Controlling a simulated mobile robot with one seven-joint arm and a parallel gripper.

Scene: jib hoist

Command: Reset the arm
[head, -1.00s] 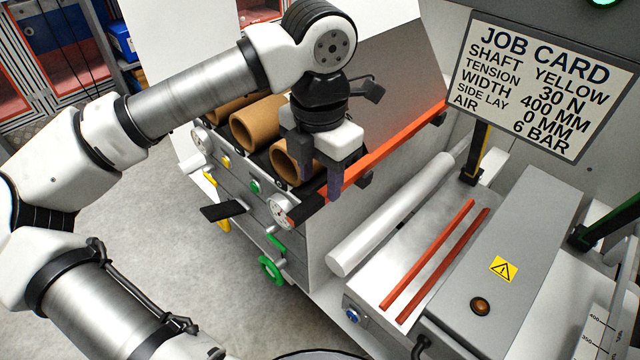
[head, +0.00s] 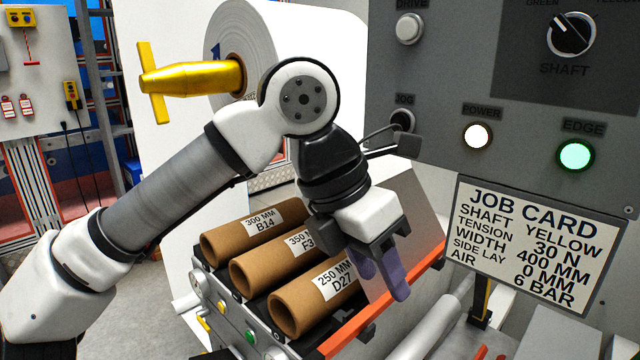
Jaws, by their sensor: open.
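My gripper (head: 380,276) hangs from my white and grey arm in the middle of the head view. Its purple-tipped fingers point down and stand apart with nothing between them. It is in front of a grey sloped panel, close to an orange-red rail (head: 385,305), to the right of the cardboard cores. I cannot tell the exact gap to the rail. My arm reaches in from the lower left with its elbow and wrist bent.
Brown cores labelled 300 MM (head: 240,235), 350 MM (head: 262,270) and 250 MM (head: 308,303) lie in a rack. A white roll (head: 300,45) with a yellow shaft (head: 195,77) stands behind. A control panel (head: 480,60) and job card (head: 535,245) are at right.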

